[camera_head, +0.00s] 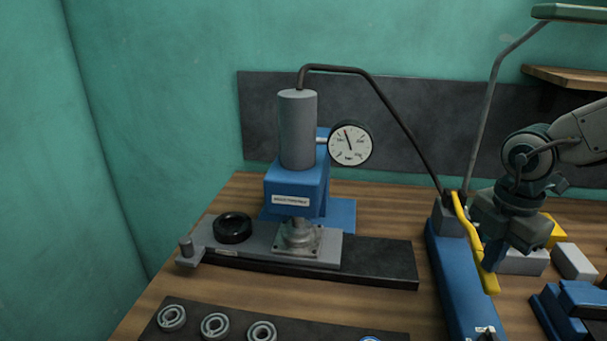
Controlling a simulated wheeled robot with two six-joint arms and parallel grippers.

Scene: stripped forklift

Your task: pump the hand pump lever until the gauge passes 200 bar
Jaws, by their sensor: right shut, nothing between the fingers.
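The round white gauge (350,143) is mounted on the side of the grey press cylinder (298,130). Its needle points nearly straight up, slightly left; the numbers are too small to read surely. The blue hand pump (452,280) stands at the right of the bench. Its yellow lever (470,235) slopes down toward the front along the pump's right side. My right gripper (492,263) is shut and empty, fingers pointing down, right beside the lever's lower part. I cannot tell if it touches the lever. My left gripper is not in view.
A black hose (385,95) runs from the cylinder to the pump. The blue press (297,185) stands over a grey slide plate (262,240) with a black ring (232,228). Several bearings lie on a dark strip (290,330) in front. Grey blocks (573,262) and a blue vise-like part (575,308) are at right.

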